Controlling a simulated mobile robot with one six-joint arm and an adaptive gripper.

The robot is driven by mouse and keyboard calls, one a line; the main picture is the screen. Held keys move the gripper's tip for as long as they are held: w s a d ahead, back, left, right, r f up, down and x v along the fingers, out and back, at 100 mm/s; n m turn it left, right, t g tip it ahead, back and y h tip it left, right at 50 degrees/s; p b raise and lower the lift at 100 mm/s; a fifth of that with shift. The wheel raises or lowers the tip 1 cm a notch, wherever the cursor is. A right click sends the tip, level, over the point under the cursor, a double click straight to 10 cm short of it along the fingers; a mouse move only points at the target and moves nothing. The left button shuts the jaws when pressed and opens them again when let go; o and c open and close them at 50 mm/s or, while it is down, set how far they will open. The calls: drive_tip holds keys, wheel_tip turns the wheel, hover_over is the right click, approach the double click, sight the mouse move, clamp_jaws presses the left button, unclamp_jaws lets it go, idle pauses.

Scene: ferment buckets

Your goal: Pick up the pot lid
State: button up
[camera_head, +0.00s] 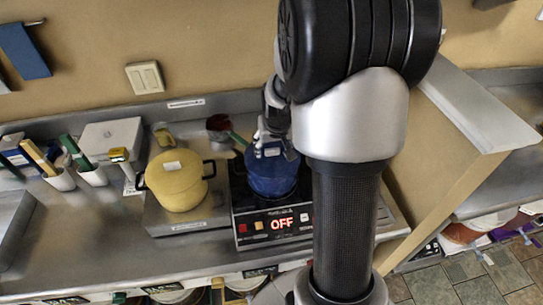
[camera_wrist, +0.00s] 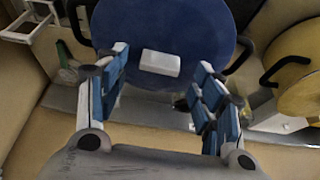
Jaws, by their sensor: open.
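A blue pot (camera_head: 271,180) with a blue lid (camera_wrist: 200,25) stands on the black cooktop (camera_head: 247,215). The lid has a white block-shaped handle (camera_wrist: 160,63) on top. My gripper (camera_head: 275,143) is just over this lid; my arm hides part of the pot's surroundings. In the wrist view my gripper (camera_wrist: 160,68) is open, with one blue-padded finger on each side of the white handle and gaps between. A yellow pot (camera_head: 180,188) with a yellow lid (camera_head: 172,166) stands to the left of the cooktop and also shows in the wrist view (camera_wrist: 300,95).
The cooktop display reads OFF. A wall is behind, and a partition (camera_head: 470,105) stands right of the cooktop.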

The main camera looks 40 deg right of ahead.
drive_tip(key=shift+x, duration=0.8)
drive_tip(key=shift+c, duration=0.3)
drive_tip(key=c, duration=1.1)
drive_tip(key=shift+r, duration=0.1)
drive_tip(key=shift+c, duration=0.2)
